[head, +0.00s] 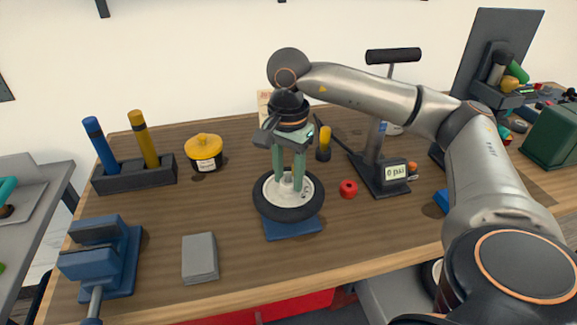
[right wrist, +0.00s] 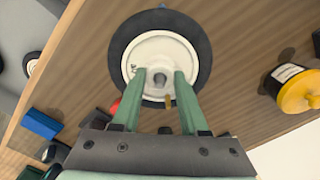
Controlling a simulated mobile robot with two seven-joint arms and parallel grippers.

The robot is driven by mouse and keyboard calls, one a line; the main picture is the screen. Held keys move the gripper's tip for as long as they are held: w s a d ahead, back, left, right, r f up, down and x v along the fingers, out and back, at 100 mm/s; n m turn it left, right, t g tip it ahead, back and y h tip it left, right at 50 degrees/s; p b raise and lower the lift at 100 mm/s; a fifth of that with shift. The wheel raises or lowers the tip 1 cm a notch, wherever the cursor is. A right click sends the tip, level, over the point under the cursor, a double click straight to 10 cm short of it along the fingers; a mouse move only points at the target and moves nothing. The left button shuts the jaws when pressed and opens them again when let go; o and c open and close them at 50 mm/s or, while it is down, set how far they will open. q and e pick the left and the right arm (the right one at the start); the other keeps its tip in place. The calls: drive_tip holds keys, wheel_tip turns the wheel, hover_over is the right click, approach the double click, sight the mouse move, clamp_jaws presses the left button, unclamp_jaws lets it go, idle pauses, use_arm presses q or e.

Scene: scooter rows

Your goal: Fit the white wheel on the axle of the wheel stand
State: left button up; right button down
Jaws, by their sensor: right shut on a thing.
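The white wheel (head: 289,203), a white hub with a black tyre, lies roughly flat over the blue base (head: 293,229) of the wheel stand. It also shows in the right wrist view (right wrist: 150,48). My right gripper (head: 290,187) points down with its green fingers shut on the wheel's hub part. In the right wrist view the fingertips (right wrist: 160,75) are on either side of a grey peg at the hub's middle. I cannot tell whether this peg is the axle, or whether the wheel rests on the stand. My left gripper is not in view.
A yellow-lidded pot (head: 204,152), a grey block (head: 200,257) and a blue vise (head: 103,255) are to the left. Bare wood lies between them.

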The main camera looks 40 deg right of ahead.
drive_tip(key=shift+f, duration=0.15)
drive_tip(key=shift+c, duration=1.8)
unclamp_jaws()
wheel_tip(320, 180, up, 7)
drive_tip(key=shift+r, duration=0.1)
wheel_tip(320, 180, up, 5)
drive_tip(key=p, duration=0.3)
drive_tip(key=shift+r, duration=0.15)
